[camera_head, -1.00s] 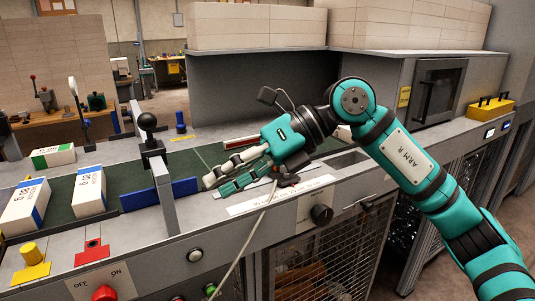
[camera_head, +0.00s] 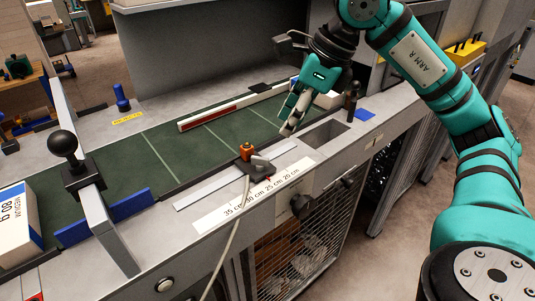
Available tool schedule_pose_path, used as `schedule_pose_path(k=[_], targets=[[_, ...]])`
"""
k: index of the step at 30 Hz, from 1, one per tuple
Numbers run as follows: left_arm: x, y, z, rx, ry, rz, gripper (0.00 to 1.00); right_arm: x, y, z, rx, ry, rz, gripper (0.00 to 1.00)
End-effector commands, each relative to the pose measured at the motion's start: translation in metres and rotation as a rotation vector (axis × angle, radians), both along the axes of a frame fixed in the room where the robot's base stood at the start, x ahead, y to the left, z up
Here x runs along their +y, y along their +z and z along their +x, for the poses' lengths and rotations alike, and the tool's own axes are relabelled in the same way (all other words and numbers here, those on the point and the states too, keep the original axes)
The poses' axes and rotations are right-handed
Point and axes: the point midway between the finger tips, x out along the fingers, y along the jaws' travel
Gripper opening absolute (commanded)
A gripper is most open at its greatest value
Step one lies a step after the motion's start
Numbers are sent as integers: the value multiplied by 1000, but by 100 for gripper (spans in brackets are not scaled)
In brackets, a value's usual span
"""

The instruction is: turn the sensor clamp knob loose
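The sensor clamp (camera_head: 260,167) is a small dark grey piece on the light metal rail (camera_head: 208,190) beside the green belt. An orange sensor (camera_head: 246,150) stands at its end, and a grey cable runs down from it over the front edge. A separate knob on the clamp is too small to make out. A scale label (camera_head: 254,197) with cm marks lies in front. My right gripper (camera_head: 289,127) hangs above the belt's near edge, behind and right of the clamp, apart from it. Its fingers point down and overlap, so their opening is unclear. My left gripper is out of view.
A rectangular opening (camera_head: 324,134) and dark upright handle (camera_head: 352,99) lie right. A black round knob (camera_head: 301,205) juts from the front panel.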

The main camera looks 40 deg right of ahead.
Motion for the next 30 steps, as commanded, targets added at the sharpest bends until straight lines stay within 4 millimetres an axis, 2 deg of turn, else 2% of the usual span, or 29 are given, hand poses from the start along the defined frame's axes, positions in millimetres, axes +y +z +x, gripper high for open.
schedule_pose_path(k=[4, 9, 15, 22, 28, 30], targets=[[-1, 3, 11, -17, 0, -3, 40, 8, -31, 9, 5, -1, 0, 32], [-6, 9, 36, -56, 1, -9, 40, 18, -63, 19, 4, 0, 1, 32], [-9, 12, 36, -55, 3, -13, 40, 25, -88, 28, 3, 0, 2, 32], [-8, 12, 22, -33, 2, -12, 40, 27, -98, 31, 0, 1, 2, 32], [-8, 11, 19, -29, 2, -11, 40, 27, -98, 31, -1, 0, 2, 32], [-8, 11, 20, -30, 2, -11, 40, 27, -98, 31, -1, 0, 2, 22]])
